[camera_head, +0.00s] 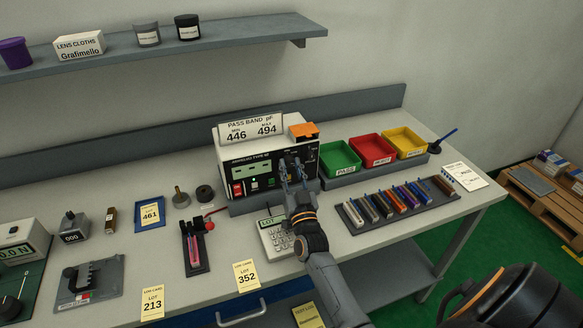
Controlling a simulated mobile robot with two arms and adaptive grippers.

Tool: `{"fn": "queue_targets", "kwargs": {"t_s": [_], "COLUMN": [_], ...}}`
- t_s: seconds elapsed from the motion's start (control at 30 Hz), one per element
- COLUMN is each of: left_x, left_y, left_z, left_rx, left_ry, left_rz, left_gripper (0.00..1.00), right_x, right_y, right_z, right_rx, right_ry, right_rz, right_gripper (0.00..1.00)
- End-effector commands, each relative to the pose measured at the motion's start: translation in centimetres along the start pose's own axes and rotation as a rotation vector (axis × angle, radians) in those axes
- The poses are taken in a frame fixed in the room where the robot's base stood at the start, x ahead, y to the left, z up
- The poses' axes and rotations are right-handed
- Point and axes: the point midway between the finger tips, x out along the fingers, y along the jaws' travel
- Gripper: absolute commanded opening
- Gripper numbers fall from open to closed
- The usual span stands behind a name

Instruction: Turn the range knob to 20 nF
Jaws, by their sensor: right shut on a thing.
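The meter (225,160) is a white box with a black front panel, standing at the back middle of the bench. Its panel has a pale green display (243,169), a red switch (238,189) and a green light. My right gripper (291,176) reaches up to the right part of this panel, its fingers shut at the range knob. The fingers hide the knob, so its pointer and setting cannot be read. My left gripper is not in view.
A pass band sign (251,129) reading 446 and 494 and an orange box (303,131) sit on the meter. Green (340,158), red and yellow bins stand right of it. A keypad device (275,236) and a rack of coloured cylinders (398,203) lie close to my right arm.

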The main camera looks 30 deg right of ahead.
Motion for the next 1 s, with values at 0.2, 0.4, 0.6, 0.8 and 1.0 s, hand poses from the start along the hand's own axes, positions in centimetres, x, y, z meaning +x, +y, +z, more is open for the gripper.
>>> {"fn": "queue_targets", "kwargs": {"t_s": [0.2,0.4,0.6,0.8,1.0], "left_x": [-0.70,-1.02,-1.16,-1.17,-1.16], "left_y": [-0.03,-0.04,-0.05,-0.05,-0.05], "left_z": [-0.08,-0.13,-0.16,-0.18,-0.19], "left_rx": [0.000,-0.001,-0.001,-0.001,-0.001], "left_ry": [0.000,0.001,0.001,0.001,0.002], "left_rz": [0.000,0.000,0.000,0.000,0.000], "left_gripper": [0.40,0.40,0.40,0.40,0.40], "right_x": [0.06,0.07,0.04,0.04,0.04], "right_y": [-0.10,-0.15,-0.13,-0.12,-0.13], "right_z": [-0.17,-0.17,-0.14,-0.12,-0.12], "right_rx": [0.142,0.226,0.266,0.276,0.275], "right_ry": [-0.014,-0.021,-0.025,-0.026,-0.026], "right_rz": [0.048,0.075,0.089,0.092,0.091], "right_gripper": [0.00,0.00,0.00,0.00,0.00]}}
